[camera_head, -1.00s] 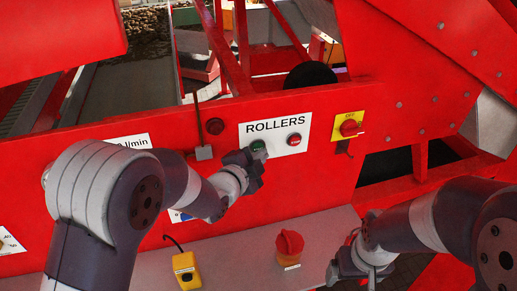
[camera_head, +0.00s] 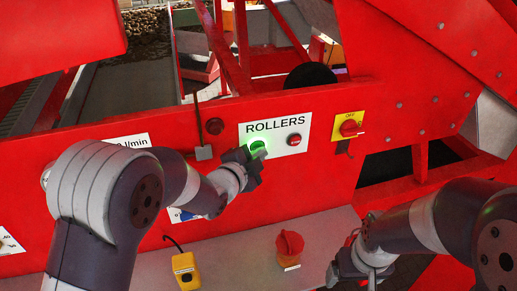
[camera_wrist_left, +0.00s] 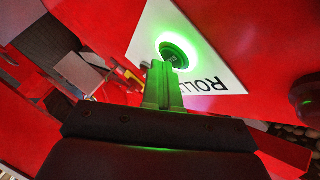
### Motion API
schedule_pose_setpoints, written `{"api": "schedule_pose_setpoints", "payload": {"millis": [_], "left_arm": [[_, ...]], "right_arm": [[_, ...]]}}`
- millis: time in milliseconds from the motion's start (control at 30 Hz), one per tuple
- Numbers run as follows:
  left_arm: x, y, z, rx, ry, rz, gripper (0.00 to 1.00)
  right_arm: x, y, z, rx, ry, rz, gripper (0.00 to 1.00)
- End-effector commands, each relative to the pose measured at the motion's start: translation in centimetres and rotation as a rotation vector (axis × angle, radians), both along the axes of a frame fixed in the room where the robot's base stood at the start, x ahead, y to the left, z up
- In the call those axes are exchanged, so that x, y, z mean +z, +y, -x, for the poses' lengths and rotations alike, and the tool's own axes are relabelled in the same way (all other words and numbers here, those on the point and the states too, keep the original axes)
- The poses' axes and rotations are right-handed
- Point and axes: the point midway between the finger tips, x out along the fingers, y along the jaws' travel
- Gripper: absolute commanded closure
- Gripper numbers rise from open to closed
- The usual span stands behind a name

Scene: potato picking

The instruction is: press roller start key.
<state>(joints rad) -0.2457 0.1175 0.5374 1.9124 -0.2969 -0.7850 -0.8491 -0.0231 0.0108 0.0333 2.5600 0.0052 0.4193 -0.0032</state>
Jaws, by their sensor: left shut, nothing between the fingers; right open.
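The green roller start key (camera_head: 257,147) sits on the white ROLLERS plate (camera_head: 272,128) and is lit bright green. In the left wrist view the key (camera_wrist_left: 174,53) glows with a bright ring around it. My left gripper (camera_head: 252,158) is shut and empty, with its fingertips just below the key. In the left wrist view the shut fingers (camera_wrist_left: 162,72) reach the key's lower edge; whether they touch it I cannot tell. My right gripper (camera_head: 356,268) is open, low on the right, away from the panel.
A red button (camera_head: 294,140) is right of the key on the same plate. A red rotary switch (camera_head: 349,128) on a yellow plate is further right. A red knob (camera_head: 289,244) and a yellow box (camera_head: 186,270) are on the grey ledge below. Potatoes (camera_head: 147,22) lie at the upper left.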

Motion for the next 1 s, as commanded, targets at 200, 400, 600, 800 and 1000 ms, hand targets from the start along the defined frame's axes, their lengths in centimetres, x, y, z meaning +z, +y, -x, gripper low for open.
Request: {"api": "schedule_pose_setpoints", "payload": {"millis": [200, 400, 600, 800, 1000], "left_arm": [[-0.1, -0.2, 0.4, -0.001, -0.002, 0.000, 1.00], [-0.1, -0.5, 1.5, 0.001, -0.001, 0.000, 1.00], [0.0, -0.5, 1.6, 0.000, 0.000, 0.000, 1.00], [-0.2, -0.8, 2.2, -0.002, 0.000, 0.000, 1.00], [-0.2, -1.4, 4.1, -0.002, -0.001, 0.001, 1.00]], "right_arm": [[-0.4, 0.0, 0.0, 0.000, 0.000, 0.000, 0.12], [-1.0, 0.0, 0.0, 0.000, 0.000, 0.000, 0.12], [-1.0, 0.0, 0.0, 0.000, 0.000, 0.000, 0.12], [-1.4, 0.0, 0.0, 0.000, 0.000, 0.000, 0.12], [-2.3, 0.0, 0.0, 0.000, 0.000, 0.000, 0.12]]}}
